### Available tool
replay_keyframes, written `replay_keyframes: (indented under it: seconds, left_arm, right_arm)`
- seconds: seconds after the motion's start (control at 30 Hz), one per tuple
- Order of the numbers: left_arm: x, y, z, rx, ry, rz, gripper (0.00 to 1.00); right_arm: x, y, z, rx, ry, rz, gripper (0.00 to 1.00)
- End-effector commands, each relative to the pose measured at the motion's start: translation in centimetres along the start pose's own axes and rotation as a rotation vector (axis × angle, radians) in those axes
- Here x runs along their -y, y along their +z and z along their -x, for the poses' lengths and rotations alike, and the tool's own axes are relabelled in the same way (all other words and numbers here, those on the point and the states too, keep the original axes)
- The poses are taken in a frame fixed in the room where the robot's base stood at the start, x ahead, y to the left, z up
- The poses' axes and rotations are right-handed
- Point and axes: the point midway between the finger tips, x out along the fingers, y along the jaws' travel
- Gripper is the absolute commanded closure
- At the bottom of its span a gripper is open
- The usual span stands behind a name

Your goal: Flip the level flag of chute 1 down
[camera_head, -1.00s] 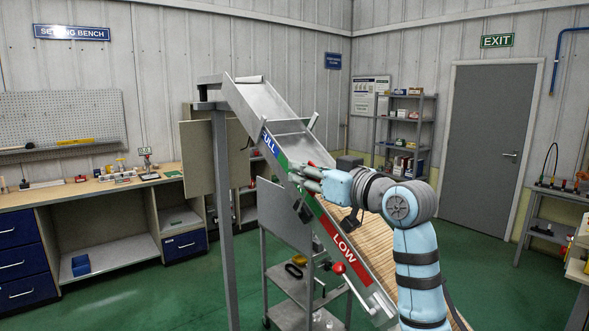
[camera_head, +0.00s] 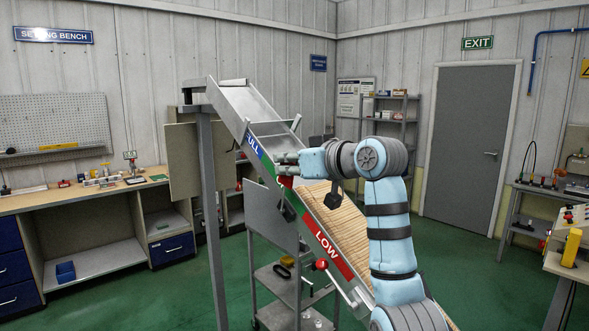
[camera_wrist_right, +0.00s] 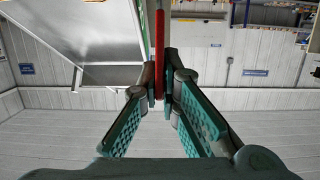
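The sloping metal chute (camera_head: 262,101) bears a blue FULL mark (camera_head: 253,146), a green stretch and a red LOW mark (camera_head: 326,245) along its side. My right gripper (camera_head: 279,163) is at the upper part of that side, just below the FULL mark. A red flag piece (camera_head: 286,181) shows just under its fingers. In the right wrist view a red bar (camera_wrist_right: 159,50) reaches down between the fingertips (camera_wrist_right: 160,88) of this gripper. The fingertips are close to the bar on both sides; whether they press on it is unclear. My left gripper is out of view.
A red knob (camera_head: 321,264) sits low on the chute's side. Light sticks (camera_head: 336,222) lie in the chute. A grey cart (camera_head: 287,300) stands beneath. A bench (camera_head: 90,194) is on the left and a shelf rack (camera_head: 398,118) behind.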

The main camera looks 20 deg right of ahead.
Motion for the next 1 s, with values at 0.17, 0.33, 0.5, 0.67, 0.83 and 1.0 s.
replay_keyframes:
  seconds: [0.17,0.33,0.5,0.67,0.83,1.0]
  left_arm:
    - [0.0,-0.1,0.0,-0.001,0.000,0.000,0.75]
    - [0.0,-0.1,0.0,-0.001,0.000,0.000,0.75]
    - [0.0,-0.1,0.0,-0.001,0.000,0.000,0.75]
    - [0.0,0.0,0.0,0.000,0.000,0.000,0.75]
    - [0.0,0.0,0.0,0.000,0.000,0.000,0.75]
    - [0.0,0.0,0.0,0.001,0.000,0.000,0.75]
  right_arm:
    - [0.1,-0.4,-2.1,0.193,-0.005,-0.002,1.00]
    - [0.2,-0.3,-3.0,0.274,-0.006,0.001,1.00]
    - [0.2,-0.2,-3.1,0.289,-0.005,0.001,1.00]
    - [0.2,-0.1,-3.1,0.291,-0.006,-0.001,0.94]
    - [0.1,-0.2,-3.0,0.286,-0.005,0.000,0.75]
    - [0.1,-0.3,-3.0,0.282,-0.003,0.000,0.75]
